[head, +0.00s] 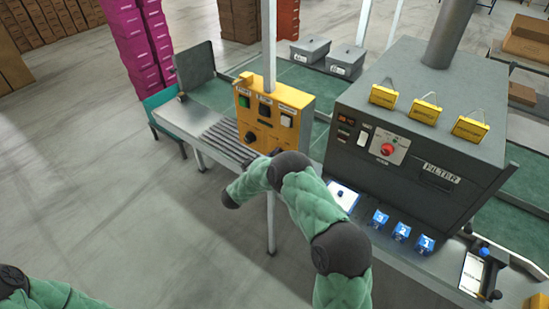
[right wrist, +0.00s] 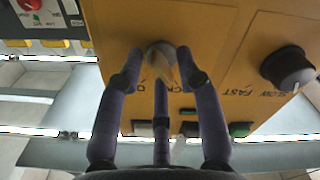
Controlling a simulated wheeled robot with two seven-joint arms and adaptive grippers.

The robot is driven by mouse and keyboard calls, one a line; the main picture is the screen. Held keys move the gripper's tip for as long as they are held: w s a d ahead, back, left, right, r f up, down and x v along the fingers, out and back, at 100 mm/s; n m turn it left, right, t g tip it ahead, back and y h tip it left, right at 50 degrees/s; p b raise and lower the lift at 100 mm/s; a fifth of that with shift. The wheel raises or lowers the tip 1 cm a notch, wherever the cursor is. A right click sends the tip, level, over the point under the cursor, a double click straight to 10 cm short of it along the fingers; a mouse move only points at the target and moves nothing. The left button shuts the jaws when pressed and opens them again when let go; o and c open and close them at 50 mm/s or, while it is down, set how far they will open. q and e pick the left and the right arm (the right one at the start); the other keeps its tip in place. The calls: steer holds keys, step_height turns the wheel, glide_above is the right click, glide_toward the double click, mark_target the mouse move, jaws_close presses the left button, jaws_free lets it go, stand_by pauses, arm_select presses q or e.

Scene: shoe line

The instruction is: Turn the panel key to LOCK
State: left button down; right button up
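The yellow control panel (head: 290,97) stands on a post at the end of the roller line. In the right wrist view it fills the top as a yellow face (right wrist: 225,25). The panel key (right wrist: 165,68), a small tan and grey piece on a round grey collar, lies between my right gripper's fingertips (right wrist: 161,58). The fingers flank it closely, and I cannot tell whether they press on it. Lettering beside it is partly covered by the fingers, so the key's setting is unclear. In the head view my right arm hides the key. Only part of my left arm shows; its gripper is out of view.
A black SLOW/FAST knob (right wrist: 288,70) sits close to the right of the fingers; it also shows in the head view (head: 250,137). Lit buttons line the panel. A grey FILTER machine (head: 420,130) with a red button (head: 388,149) stands to the right.

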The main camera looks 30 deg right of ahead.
steer(key=v, duration=1.2)
steer(key=shift+w, duration=0.1)
steer(key=s+a+f+n+t+y+b, duration=0.1)
steer(key=a+f+y, duration=0.25)
steer(key=f, duration=0.45)
steer(key=s+a+f+n+y+b, duration=0.1)
steer(key=a+f+n+y+b, duration=0.1)
steer(key=f+y, duration=0.45)
steer(key=s+a+f+n+t+y+b, duration=0.1)
steer(key=s+a+f+y, duration=0.15)
steer(key=f, duration=0.65)
steer(key=s+a+f+g+y+b, duration=0.1)
steer(key=s+a+f+g+y, duration=0.1)
steer(key=s, duration=0.6)
steer(key=s+a+f+g+y+b, duration=0.1)
steer(key=s+a+f+g+y, duration=0.2)
steer(key=s, duration=0.5)
steer(key=s+a+f+g+y+b, duration=0.1)
steer(key=s+a+f+g+y, duration=0.2)
steer(key=s, duration=0.6)
steer(key=shift+a+g, duration=0.3)
steer(key=shift+a, duration=0.75)
